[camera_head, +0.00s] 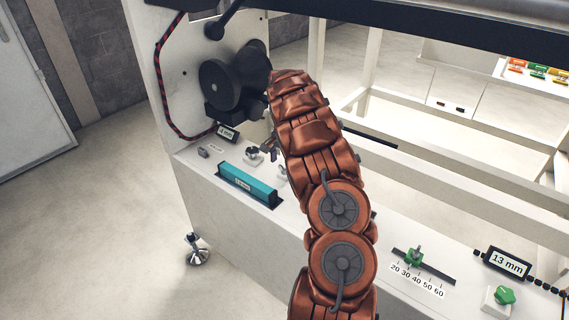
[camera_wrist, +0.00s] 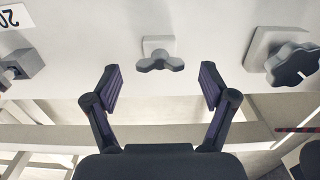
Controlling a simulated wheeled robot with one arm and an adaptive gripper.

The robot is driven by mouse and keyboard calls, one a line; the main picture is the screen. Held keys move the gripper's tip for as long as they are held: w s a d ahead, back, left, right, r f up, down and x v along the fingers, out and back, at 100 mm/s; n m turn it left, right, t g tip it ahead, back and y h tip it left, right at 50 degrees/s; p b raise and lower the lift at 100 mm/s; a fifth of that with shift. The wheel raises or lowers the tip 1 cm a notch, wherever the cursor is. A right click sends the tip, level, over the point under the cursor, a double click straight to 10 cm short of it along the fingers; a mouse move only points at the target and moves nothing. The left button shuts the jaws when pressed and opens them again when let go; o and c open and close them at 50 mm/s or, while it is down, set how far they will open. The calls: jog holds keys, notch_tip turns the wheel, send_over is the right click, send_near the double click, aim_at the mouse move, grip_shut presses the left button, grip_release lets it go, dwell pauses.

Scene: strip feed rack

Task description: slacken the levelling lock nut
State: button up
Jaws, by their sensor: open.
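A grey wing nut (camera_wrist: 160,63) on a small square plate sits on the white panel in the wrist view; it looks like the levelling lock nut, though no label names it. My gripper (camera_wrist: 162,84) is open, with one finger to either side of the nut and below it in the picture. The fingers hold nothing, and I see no contact with the nut. In the head view my gripper (camera_head: 270,149) is mostly hidden by my copper-coloured arm, and the wing nut cannot be clearly made out there.
A dark star knob (camera_wrist: 295,66) stands right of the nut and a grey block (camera_wrist: 20,66) stands left. In the head view, a teal bar (camera_head: 248,184) lies on the white ledge, below a black roller (camera_head: 222,85). A green slider (camera_head: 413,258) and display (camera_head: 507,263) are at right.

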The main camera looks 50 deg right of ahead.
jog(key=shift+f, duration=0.5)
jog(key=c, duration=1.2)
